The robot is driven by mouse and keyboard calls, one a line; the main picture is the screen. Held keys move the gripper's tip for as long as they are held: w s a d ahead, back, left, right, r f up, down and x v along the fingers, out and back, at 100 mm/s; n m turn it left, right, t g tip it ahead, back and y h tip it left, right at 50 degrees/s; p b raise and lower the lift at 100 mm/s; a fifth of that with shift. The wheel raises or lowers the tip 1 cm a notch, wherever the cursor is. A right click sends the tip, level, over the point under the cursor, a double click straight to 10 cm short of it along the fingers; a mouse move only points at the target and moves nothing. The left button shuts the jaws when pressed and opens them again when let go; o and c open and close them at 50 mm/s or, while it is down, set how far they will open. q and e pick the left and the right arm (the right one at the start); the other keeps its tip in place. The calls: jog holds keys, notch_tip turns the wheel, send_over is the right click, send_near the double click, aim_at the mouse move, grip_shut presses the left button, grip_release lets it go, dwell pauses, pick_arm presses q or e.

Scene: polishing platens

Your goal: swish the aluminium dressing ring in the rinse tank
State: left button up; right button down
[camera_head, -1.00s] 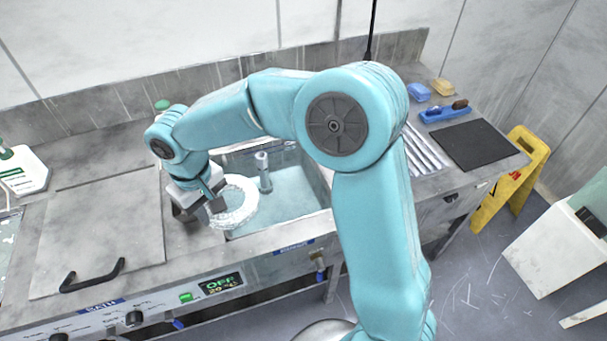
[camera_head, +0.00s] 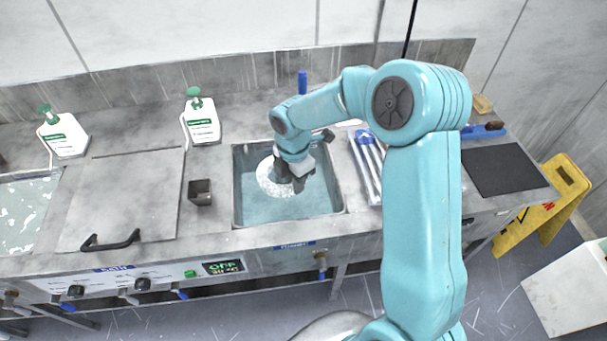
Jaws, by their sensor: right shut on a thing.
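The pale aluminium dressing ring (camera_head: 266,180) is inside the rinse tank (camera_head: 239,211), low, at or in the water. Which part of it lies under the surface I cannot tell. My right gripper (camera_head: 293,183) reaches down into the tank from the right and is shut on the ring's right side. The gripper and wrist hide part of the ring. The tank is a square metal basin of clear bluish water, with its front and left rims in view. My left gripper is not in view.
A small dark square cup (camera_head: 200,193) stands left of the tank. A flat lid with a black handle (camera_head: 110,241) lies further left. Two white bottles (camera_head: 201,121) stand behind. Ribbed metal bars (camera_head: 366,160) and a black mat (camera_head: 503,170) lie to the right.

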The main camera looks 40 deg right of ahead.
jog(key=shift+s+d+f+n, duration=0.15)
jog(key=shift+d+n, duration=0.2)
jog(key=shift+n, duration=0.25)
jog(key=shift+w+d+f+n, duration=0.15)
jog(key=shift+d+n, duration=0.2)
jog(key=shift+n, duration=0.25)
jog(key=shift+d+f+n, duration=0.15)
jog(key=shift+f+n, duration=0.15)
jog(key=shift+s+f+b, duration=0.2)
jog(key=shift+f+b, duration=0.55)
jog(key=shift+f, duration=0.1)
notch_tip(320, 180, down, 14)
jog(key=b, duration=1)
jog(key=shift+r, duration=0.1)
